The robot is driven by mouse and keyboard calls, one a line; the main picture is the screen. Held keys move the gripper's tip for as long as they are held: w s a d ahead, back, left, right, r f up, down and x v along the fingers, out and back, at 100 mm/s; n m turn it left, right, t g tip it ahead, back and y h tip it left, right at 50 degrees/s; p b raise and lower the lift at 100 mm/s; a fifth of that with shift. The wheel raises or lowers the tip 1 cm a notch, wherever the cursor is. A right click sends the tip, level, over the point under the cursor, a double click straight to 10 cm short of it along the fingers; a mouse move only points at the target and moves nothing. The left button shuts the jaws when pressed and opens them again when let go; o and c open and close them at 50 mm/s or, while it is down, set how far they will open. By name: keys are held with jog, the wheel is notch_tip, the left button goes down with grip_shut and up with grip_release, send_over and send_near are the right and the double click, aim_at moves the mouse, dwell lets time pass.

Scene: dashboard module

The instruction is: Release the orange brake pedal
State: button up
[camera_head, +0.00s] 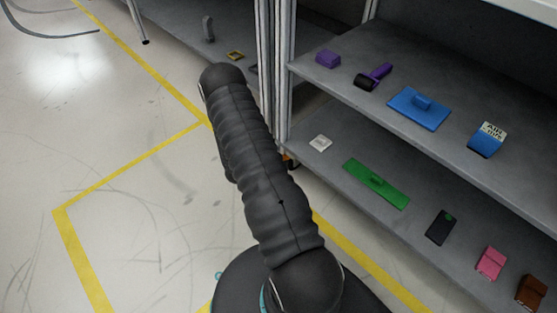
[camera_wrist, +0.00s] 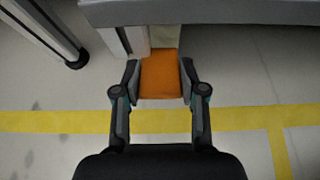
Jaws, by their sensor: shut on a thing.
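The orange brake pedal (camera_wrist: 161,76) shows in the wrist view, between the two fingers of my gripper (camera_wrist: 160,82). My gripper is shut on it, with one finger against each side. The pedal's far end reaches toward a grey panel or edge, and I cannot tell what it is joined to.
A grey shelf rack stands at the right with a purple block (camera_head: 328,59), a blue plate (camera_head: 419,109), a green plate (camera_head: 376,184) and a pink block (camera_head: 491,263). A yellow floor line (camera_wrist: 60,119) crosses below. Open floor lies at the left.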

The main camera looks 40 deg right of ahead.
jog(key=o, duration=1.1)
jog(key=shift+o, duration=0.2)
jog(key=v, duration=1.2)
